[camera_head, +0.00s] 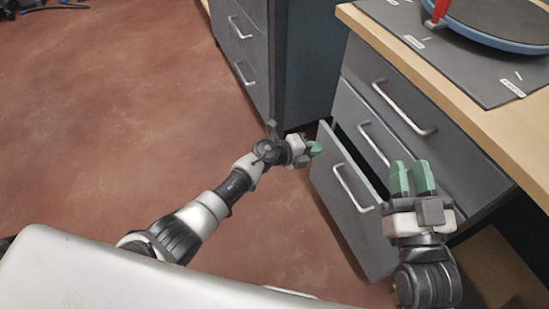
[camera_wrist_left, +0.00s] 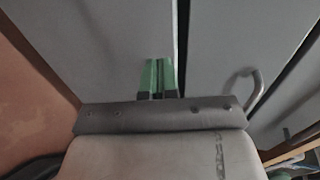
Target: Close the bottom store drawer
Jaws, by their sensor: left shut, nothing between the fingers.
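The bottom store drawer (camera_head: 335,205) of the wooden-topped unit is pulled partly out, and a dark gap shows behind its grey front. Its bar handle (camera_head: 352,188) is on the front. My left gripper (camera_head: 316,149) is shut and empty at the drawer front's upper left corner; I cannot tell whether it touches. In the left wrist view its green fingertips (camera_wrist_left: 158,78) are together before grey panels.
The drawers above (camera_head: 395,115) look closed. A second grey drawer cabinet (camera_head: 245,50) stands to the left, close to the unit. The wooden worktop (camera_head: 440,75) carries a dark mat and a round blue-rimmed object.

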